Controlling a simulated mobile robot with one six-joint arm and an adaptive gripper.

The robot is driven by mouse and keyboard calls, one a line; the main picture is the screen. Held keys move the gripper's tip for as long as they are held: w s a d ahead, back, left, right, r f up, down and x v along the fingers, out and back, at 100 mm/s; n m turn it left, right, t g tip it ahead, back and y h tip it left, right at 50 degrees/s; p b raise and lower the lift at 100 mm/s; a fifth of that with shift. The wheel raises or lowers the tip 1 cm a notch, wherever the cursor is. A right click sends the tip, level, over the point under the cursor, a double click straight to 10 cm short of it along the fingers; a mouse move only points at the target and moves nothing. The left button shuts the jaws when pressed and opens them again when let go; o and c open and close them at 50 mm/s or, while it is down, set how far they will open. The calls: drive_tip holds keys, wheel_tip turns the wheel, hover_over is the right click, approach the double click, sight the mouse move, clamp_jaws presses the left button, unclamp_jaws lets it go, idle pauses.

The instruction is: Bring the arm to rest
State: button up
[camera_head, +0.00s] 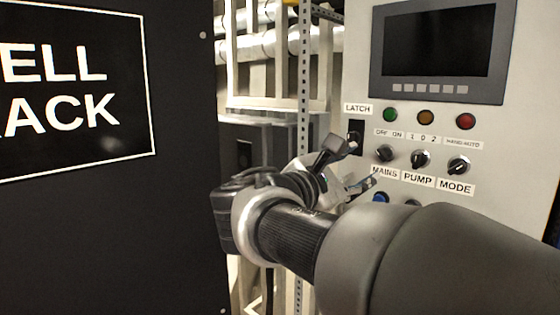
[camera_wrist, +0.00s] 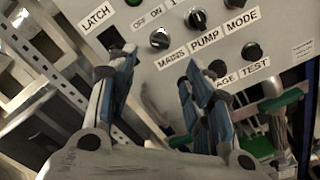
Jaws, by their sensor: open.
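My gripper (camera_head: 361,163) is held up in front of the grey control panel (camera_head: 525,150), with my arm reaching in from the lower right. In the wrist view my gripper (camera_wrist: 157,74) has its two blue-sided fingers spread apart, with nothing between them. The fingers lie in front of the panel's lower left part, below the LATCH label (camera_head: 357,108). The black latch switch (camera_head: 356,129) is just above the upper finger in the head view. I cannot tell whether the fingers touch the panel.
The panel has a dark screen (camera_head: 437,40), green (camera_head: 390,114), amber (camera_head: 425,117) and red (camera_head: 465,120) lamps, and the MAINS (camera_head: 384,153), PUMP (camera_head: 420,158) and MODE (camera_head: 458,166) knobs. A black rack door (camera_head: 180,200) stands at left. A perforated metal post (camera_head: 305,80) rises between them.

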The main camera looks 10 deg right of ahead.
drive_tip(key=shift+s+a, duration=0.25)
drive_tip(key=shift+a, duration=0.05)
drive_tip(key=s+d+f+m+g+y+b, duration=0.2)
drive_tip(key=s+f+m+g+y, duration=0.15)
drive_tip(key=s+f, duration=0.6)
drive_tip(key=s+d+f+m+g+y+b, duration=0.2)
drive_tip(key=s+d+f+m+y+b, duration=0.3)
drive_tip(key=f, duration=0.7)
drive_tip(key=s+a+f+m+y+b, duration=0.1)
drive_tip(key=s+a+f+m+y, duration=0.4)
drive_tip(key=s+a+f+m, duration=0.3)
drive_tip(key=s+a+f+g, duration=0.1)
drive_tip(key=s+a+f, duration=0.2)
drive_tip(key=a+f, duration=0.2)
wheel_tip(320, 180, down, 3)
drive_tip(key=shift+s+a+r, duration=0.15)
drive_tip(key=shift+s+r, duration=0.05)
drive_tip(key=shift+s, duration=0.15)
drive_tip(key=shift+a+y, duration=0.15)
drive_tip(key=shift+y, duration=0.2)
drive_tip(key=shift+c, duration=0.2)
